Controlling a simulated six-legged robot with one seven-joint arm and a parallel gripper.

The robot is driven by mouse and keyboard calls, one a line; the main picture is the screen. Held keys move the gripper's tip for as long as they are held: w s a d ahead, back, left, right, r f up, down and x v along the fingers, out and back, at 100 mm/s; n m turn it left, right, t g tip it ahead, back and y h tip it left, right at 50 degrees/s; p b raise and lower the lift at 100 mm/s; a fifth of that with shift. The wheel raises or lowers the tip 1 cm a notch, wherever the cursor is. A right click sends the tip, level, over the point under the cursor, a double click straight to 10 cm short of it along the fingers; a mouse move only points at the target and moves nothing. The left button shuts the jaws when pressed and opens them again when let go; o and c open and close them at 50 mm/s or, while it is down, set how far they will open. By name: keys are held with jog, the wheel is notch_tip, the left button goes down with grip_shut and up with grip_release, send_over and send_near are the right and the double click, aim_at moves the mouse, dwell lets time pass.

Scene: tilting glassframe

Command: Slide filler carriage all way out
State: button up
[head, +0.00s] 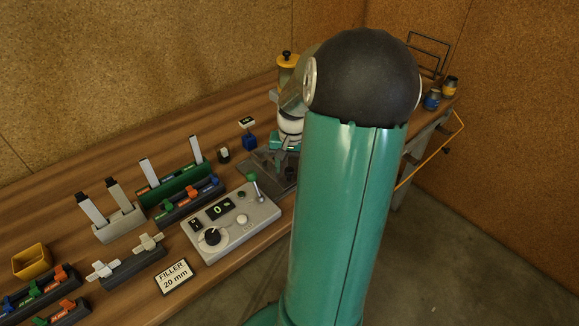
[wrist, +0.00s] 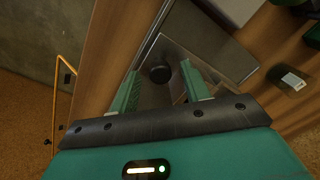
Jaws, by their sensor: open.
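A metal fixture with a grey plate (head: 262,166) stands on the bench beside my arm in the head view. In the wrist view its bright metal plate (wrist: 208,62) carries a round black knob (wrist: 159,73). I take the knob to belong to the filler carriage, but cannot tell for certain. My gripper (wrist: 158,72) is open, with one teal finger on each side of the knob and visible gaps. I cannot tell how far the knob lies below the fingertips. In the head view my arm hides much of the fixture.
A control box (head: 232,222) with a dial and a green-tipped lever stands left of the fixture. A "FILLER 20 mm" card (head: 173,278) lies before it. Racks, a yellow bin (head: 32,261) and small jars (head: 432,100) occupy the bench. An orange rail (head: 432,157) runs along the bench's right end.

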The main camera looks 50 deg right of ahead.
jog(key=shift+f, duration=0.3)
grip_shut()
jog(key=shift+w+a, duration=0.2)
jog(key=shift+a, duration=0.55)
jog(key=shift+w+a, duration=0.15)
jog(key=shift+a, duration=0.55)
jog(key=shift+w+a, duration=0.2)
jog(key=shift+a, duration=0.55)
